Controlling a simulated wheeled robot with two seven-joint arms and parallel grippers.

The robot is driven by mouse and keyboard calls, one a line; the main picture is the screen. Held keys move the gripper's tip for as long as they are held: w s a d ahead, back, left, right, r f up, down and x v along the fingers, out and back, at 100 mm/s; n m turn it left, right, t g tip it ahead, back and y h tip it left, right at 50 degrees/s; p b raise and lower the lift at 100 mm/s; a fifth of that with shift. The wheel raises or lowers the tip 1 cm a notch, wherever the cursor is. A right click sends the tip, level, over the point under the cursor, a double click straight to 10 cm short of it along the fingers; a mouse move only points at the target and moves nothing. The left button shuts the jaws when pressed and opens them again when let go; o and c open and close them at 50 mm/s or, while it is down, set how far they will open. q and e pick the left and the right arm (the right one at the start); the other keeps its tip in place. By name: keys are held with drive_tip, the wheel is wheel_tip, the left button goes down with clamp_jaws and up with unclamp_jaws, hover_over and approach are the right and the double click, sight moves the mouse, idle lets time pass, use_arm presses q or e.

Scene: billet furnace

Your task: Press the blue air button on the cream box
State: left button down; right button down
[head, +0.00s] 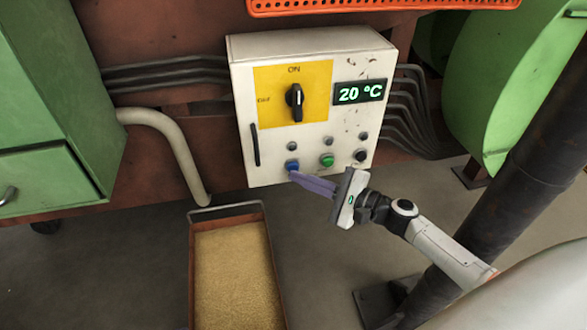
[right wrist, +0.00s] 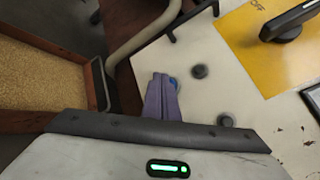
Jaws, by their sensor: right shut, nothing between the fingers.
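The cream box (head: 348,64) stands upright, with its front facing me. The blue button (head: 292,165) is at the lower left of its front, left of a green button (head: 327,160). My right gripper (head: 294,177) is shut and empty, its purple fingertips right at the blue button, just below it in the head view. In the right wrist view the fingertips (right wrist: 162,78) partly cover the blue button (right wrist: 174,82). I cannot tell whether they touch it or whether it is pushed in. My left gripper is not in view.
The box carries a black rotary switch (head: 295,101) on a yellow panel, a display (head: 360,92) reading 20 °C, a black handle (head: 254,145) and dark knobs. A tray of yellowish grains (head: 202,215) is below. A dark post (head: 500,190) stands at the right.

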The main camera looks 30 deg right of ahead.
drive_tip(key=shift+w+d, duration=0.15)
drive_tip(key=shift+w, duration=0.25)
idle(0.7)
drive_tip(key=shift+s, duration=0.1)
drive_tip(key=shift+s+a, duration=0.25)
drive_tip(key=shift+s, duration=0.45)
drive_tip(key=shift+s+a+p, duration=0.2)
drive_tip(key=shift+s+p, duration=0.05)
drive_tip(key=shift+s, duration=0.55)
drive_tip(key=shift+s+a+p, duration=0.2)
drive_tip(key=shift+s+p, duration=0.1)
drive_tip(key=shift+s, duration=0.55)
drive_tip(key=shift+s+a+p, duration=0.2)
drive_tip(key=shift+s+p, duration=0.05)
drive_tip(key=shift+s, duration=0.55)
